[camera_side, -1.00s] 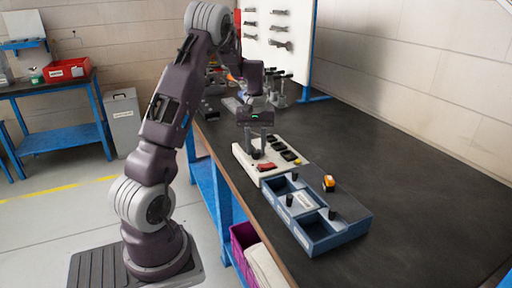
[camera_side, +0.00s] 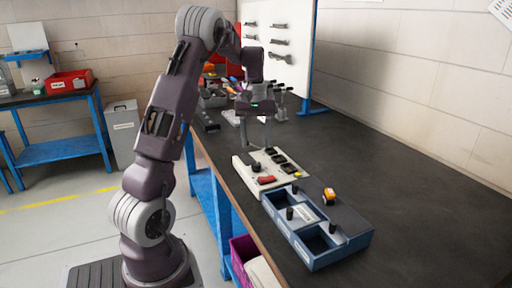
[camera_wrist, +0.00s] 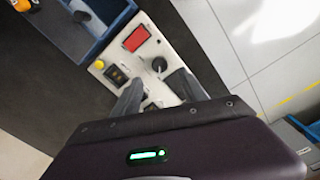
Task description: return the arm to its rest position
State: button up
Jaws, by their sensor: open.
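My gripper (camera_side: 256,146) is open and empty, with its two fingers pointing down. It hangs above the far end of an off-white control panel (camera_side: 253,186) and looks clear of it. In the wrist view, the fingertips (camera_wrist: 155,85) show in front of the panel (camera_wrist: 172,60) and hide part of it. The panel has a red rectangular part (camera_wrist: 136,38), a dark knob (camera_wrist: 159,64), a yellow button (camera_wrist: 99,64) and several dark switches.
A blue tray (camera_side: 339,259) with open compartments sits nearer than the panel. An orange-and-black object (camera_side: 329,196) rests on its grey surface. Tool stands (camera_side: 281,103) and a white tool board (camera_side: 345,60) are behind. The dark bench (camera_side: 420,190) is clear at right.

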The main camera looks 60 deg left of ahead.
jog(key=s+d+r+m+t, duration=0.15)
jog(key=d+r, duration=0.25)
jog(key=d, duration=0.4)
jog(key=s+d+r+m+t, duration=0.1)
jog(key=s+d+r+m, duration=0.2)
jog(key=d, duration=0.5)
jog(key=s+d+r+m+t, duration=0.1)
jog(key=s+d+r+m, duration=0.25)
jog(key=d, duration=0.45)
jog(key=s+d+f+m+t, duration=0.2)
jog(key=s+d+m, duration=0.2)
jog(key=s+d, duration=0.3)
jog(key=s, duration=0.3)
jog(key=shift+s+d+f+m, duration=0.25)
jog(key=shift+s+d+m, duration=0.05)
jog(key=shift+s+d, duration=0.05)
